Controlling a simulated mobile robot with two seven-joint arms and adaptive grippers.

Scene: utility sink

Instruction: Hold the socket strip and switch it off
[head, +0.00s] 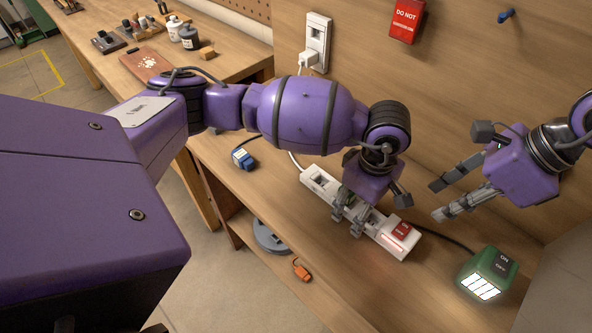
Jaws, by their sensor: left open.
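A white socket strip (319,182) lies diagonally on the wooden bench, with a red rocker switch (402,231) at its near right end. A red glow shows beside the switch. My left gripper (349,217) points down over the middle of the strip with its fingers apart, hiding that part. I cannot tell whether the fingers touch the strip. My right gripper (436,200) is open and empty, to the right of the strip and above the bench, fingers pointing left. A green box lamp (490,268), marked ON, has a bright lit panel.
A white plug sits in the wall socket (317,43), with a cable running down. A blue plug (243,159) lies left of the strip. A grey disc (269,238) and an orange item (301,269) lie on the lower shelf. A red sign (406,20) hangs on the wall.

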